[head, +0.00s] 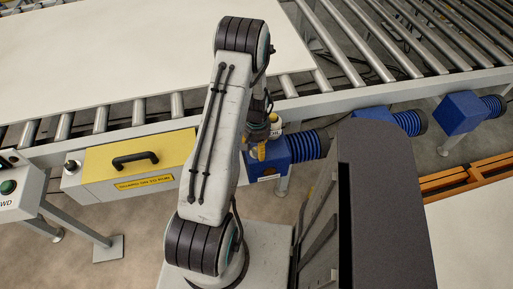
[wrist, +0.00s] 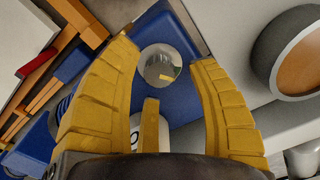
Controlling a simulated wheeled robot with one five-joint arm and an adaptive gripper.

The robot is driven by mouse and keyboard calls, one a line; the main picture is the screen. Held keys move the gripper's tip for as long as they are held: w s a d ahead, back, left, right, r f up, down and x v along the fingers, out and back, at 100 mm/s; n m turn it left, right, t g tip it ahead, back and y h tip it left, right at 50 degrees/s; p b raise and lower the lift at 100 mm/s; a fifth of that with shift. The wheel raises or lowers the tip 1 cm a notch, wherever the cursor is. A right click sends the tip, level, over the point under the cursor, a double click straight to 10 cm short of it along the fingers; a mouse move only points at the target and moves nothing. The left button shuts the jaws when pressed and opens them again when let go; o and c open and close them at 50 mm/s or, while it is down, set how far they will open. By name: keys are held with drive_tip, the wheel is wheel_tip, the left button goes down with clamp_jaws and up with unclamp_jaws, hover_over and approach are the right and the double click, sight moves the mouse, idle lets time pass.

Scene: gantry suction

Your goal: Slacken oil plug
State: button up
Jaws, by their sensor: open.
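A blue gearbox (head: 297,148) with a ribbed blue motor hangs below the conveyor frame in the head view. In the wrist view the blue housing (wrist: 182,30) lies beyond my fingers. A round shiny metal piece (wrist: 160,66), which looks like the oil plug, shows on it between the fingertips. My gripper (wrist: 169,52) has its yellow fingers spread around that piece, with visible gaps on both sides; whether they touch it cannot be told. A white labelled cylinder (wrist: 137,140) is partly hidden behind the middle finger. In the head view my gripper (head: 260,152) is close to the gearbox, partly hidden by my arm.
A roller conveyor (head: 385,40) carries a large white sheet (head: 100,45). A yellow-topped box with a black handle (head: 138,162) stands left of my arm. More blue motors (head: 462,112) sit to the right. An orange pallet (head: 465,180) lies at the right.

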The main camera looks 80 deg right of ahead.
drive_tip(key=shift+f, duration=0.4)
clamp_jaws()
idle(0.4)
